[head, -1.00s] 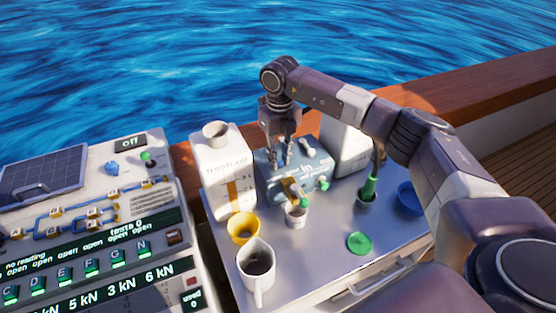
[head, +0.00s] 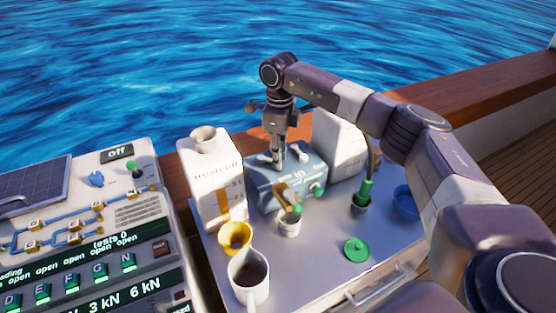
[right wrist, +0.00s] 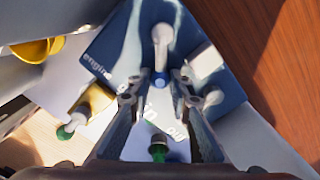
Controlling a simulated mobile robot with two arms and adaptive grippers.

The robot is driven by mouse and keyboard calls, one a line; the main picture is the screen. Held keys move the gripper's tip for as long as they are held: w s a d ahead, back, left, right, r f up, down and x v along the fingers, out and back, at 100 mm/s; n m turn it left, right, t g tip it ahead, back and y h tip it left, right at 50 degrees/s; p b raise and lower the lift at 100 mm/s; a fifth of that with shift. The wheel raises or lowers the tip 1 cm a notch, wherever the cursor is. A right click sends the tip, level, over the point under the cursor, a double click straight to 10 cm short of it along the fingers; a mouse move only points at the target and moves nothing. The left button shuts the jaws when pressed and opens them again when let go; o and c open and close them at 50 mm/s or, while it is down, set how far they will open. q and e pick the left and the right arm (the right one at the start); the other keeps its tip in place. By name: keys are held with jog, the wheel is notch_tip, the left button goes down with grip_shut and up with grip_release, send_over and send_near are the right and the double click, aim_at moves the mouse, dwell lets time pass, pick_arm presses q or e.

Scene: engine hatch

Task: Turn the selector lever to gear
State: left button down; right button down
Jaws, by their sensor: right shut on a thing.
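The blue engine box (head: 262,190) stands on the grey table; part of its top lettering, including "in", shows in the right wrist view. A white lever with a blue end (right wrist: 162,48) stands on its top, between my right fingertips. My right gripper (head: 285,155) reaches down onto the box from above; in the right wrist view (right wrist: 158,88) its fingers stand on both sides of the lever and are shut on it. A second white knobbed part (right wrist: 206,62) is just beside the right finger. The fingers hide much of the lever in the head view. My left gripper is out of view.
A white fresh-oil container (head: 215,185) stands left of the box and a white container (head: 340,145) behind it. A yellow funnel (head: 235,237), white jug (head: 248,278), small cup (head: 289,226), green lid (head: 356,250) and blue bowl (head: 405,200) surround it. A control panel (head: 90,220) is at left.

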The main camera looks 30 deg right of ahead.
jog(key=shift+w+d+r, duration=0.1)
jog(key=shift+w+r, duration=0.05)
dwell(0.3)
jog(key=c, duration=1.8)
grip_release()
jog(key=shift+o, duration=0.2)
notch_tip(320, 180, up, 12)
